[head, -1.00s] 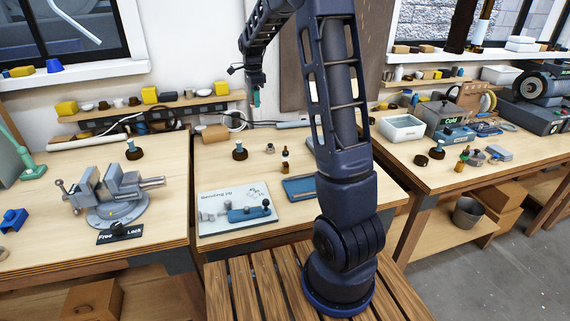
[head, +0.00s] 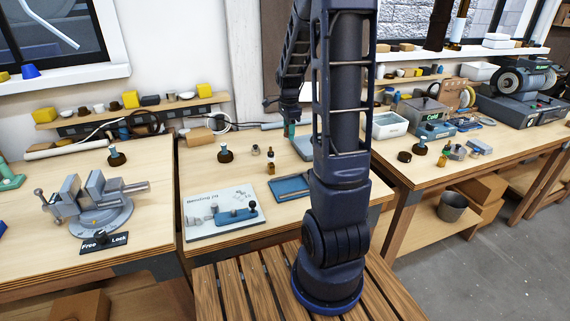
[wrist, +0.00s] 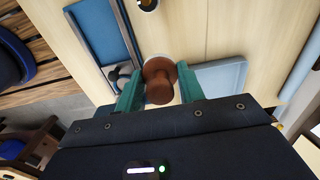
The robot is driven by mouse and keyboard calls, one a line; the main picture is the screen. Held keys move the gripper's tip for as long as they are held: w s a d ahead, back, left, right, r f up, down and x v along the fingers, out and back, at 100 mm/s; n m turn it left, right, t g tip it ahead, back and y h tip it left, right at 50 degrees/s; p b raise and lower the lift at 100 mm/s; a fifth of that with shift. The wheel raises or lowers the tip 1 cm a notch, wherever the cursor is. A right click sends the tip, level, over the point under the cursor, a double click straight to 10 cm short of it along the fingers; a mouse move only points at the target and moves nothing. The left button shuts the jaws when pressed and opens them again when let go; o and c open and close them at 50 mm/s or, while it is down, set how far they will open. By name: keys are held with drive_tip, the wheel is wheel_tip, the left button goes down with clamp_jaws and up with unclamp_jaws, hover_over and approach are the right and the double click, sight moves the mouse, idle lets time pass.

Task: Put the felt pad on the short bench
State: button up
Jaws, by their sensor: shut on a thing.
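My gripper (wrist: 150,90) has its teal fingers closed on a brown knob-shaped piece (wrist: 160,85) in the wrist view. In the head view my gripper (head: 291,130) hangs low over the back of the middle bench (head: 225,180), partly beside my arm; the held piece cannot be made out there. A flat pale blue piece (wrist: 222,78) lies on the bench beside the right finger in the wrist view. It may be the felt pad, but I cannot tell. I cannot tell which bench is the short one.
A blue tray (head: 289,187) and a white board (head: 222,213) lie on the middle bench. A small amber bottle (head: 270,167) and a dark-based piece (head: 225,154) stand near. A grey vise (head: 92,205) is on the left bench. The right bench holds a white bin (head: 388,125).

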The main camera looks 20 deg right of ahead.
sight(289, 169)
wheel_tip(289, 169, down, 15)
drive_tip(key=shift+r, duration=0.1)
idle(0.5)
drive_tip(key=o, duration=0.9)
drive_tip(key=shift+f, duration=0.2)
drive_tip(key=shift+o, duration=0.2)
drive_tip(key=shift+r, duration=0.1)
